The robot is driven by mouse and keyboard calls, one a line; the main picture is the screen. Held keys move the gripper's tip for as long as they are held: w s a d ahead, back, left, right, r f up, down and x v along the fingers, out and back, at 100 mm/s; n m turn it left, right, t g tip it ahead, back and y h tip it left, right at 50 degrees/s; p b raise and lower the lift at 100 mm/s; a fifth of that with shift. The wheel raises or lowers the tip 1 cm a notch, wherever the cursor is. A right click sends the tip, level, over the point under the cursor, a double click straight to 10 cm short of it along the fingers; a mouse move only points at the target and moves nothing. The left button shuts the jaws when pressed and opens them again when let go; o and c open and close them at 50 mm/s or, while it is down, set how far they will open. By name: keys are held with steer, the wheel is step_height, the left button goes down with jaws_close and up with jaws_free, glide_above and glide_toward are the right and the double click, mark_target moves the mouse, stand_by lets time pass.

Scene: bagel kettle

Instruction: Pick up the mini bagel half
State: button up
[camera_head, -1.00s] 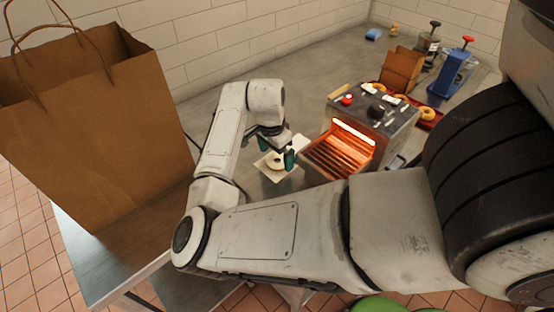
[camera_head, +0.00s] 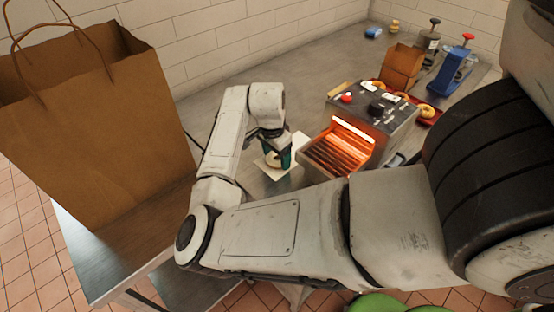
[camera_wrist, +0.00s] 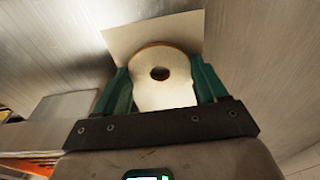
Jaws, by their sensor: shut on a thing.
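The mini bagel half (camera_wrist: 160,88) shows its pale cut face and dark centre hole in the wrist view. It is between the two green fingers of my gripper (camera_wrist: 160,92), which are shut on its sides. Behind it is a square sheet of paper (camera_wrist: 125,38) on the metal counter. In the head view my gripper (camera_head: 277,160) is low over the paper (camera_head: 270,172), and the bagel half (camera_head: 272,158) is mostly hidden by the fingers. I cannot tell whether the bagel half touches the paper.
A toaster (camera_head: 372,115) with a glowing slotted front (camera_head: 340,150) stands close right of my gripper. Behind it are a red tray (camera_head: 432,122) with bagels, a brown box (camera_head: 401,68) and a blue press (camera_head: 452,72). A large paper bag (camera_head: 90,120) stands at left.

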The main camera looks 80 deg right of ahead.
steer(key=shift+r, duration=0.15)
step_height(320, 180, up, 10)
steer(key=b, duration=0.1)
stand_by(0.5)
